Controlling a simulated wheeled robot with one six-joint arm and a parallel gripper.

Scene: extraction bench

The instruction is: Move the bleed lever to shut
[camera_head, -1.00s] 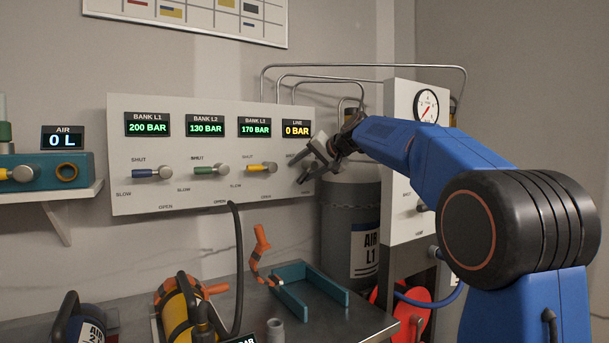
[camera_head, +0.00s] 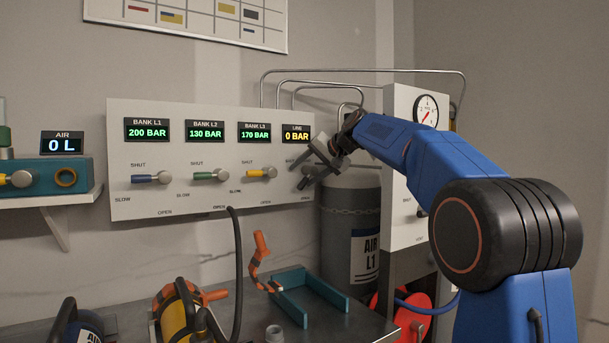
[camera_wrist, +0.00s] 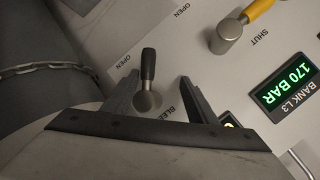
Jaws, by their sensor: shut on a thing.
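The bleed lever (camera_wrist: 148,68) has a black handle and a round grey hub. In the wrist view its handle points up, and an "OPEN" label lies to its upper left. My gripper (camera_wrist: 158,78) has one finger on each side of the lever near its hub and is shut on it. In the head view my gripper (camera_head: 308,172) is at the lower right of the white panel (camera_head: 230,105), where it largely hides the lever.
Blue, green and yellow (camera_head: 260,172) bank levers sit in a row left of my gripper. The line display (camera_head: 296,133) reads 0 BAR. A chained grey cylinder (camera_head: 350,215) and a gauge panel (camera_head: 408,190) stand to the right. Below is a bench with a teal tray (camera_head: 281,302).

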